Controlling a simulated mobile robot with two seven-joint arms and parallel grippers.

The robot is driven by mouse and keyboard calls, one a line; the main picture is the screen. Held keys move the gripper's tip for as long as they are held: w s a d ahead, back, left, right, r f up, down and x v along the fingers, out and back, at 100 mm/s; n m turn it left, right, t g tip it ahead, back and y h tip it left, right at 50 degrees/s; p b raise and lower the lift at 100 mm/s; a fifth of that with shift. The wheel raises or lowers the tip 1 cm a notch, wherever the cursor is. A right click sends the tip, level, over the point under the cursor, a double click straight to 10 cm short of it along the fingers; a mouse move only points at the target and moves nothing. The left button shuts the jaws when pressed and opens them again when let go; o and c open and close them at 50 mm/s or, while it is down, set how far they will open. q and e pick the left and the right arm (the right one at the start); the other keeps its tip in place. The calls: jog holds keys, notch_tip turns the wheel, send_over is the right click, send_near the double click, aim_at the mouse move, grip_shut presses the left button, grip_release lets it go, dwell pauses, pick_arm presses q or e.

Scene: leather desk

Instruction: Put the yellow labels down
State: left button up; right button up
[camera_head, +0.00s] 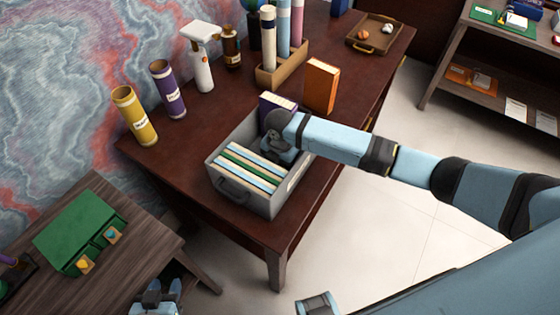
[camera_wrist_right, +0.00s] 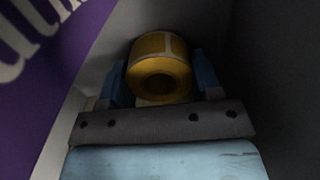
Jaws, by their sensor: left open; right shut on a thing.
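The yellow labels (camera_wrist_right: 158,72) are a roll with a pale seam and a round core hole, seen in the right wrist view. My right gripper (camera_wrist_right: 160,85) is shut on the roll, with a blue finger at each side. The roll is down inside the grey box (camera_head: 268,204), near its grey walls. In the head view my right wrist covers the far part of the box and hides the roll and the fingertips. Whether the roll touches the box floor cannot be told. My left gripper (camera_head: 166,287) is open and empty at the bottom edge of the head view, by the low wooden table.
An orange box (camera_head: 321,86), yellow tube (camera_head: 134,115) and purple tube (camera_head: 167,88) stand nearby on the dark desk (camera_head: 190,152).

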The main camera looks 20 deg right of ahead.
jog(key=shift+f, duration=0.1)
jog(key=o, duration=0.9)
notch_tip(320, 180, up, 12)
jog(key=shift+r, duration=0.2)
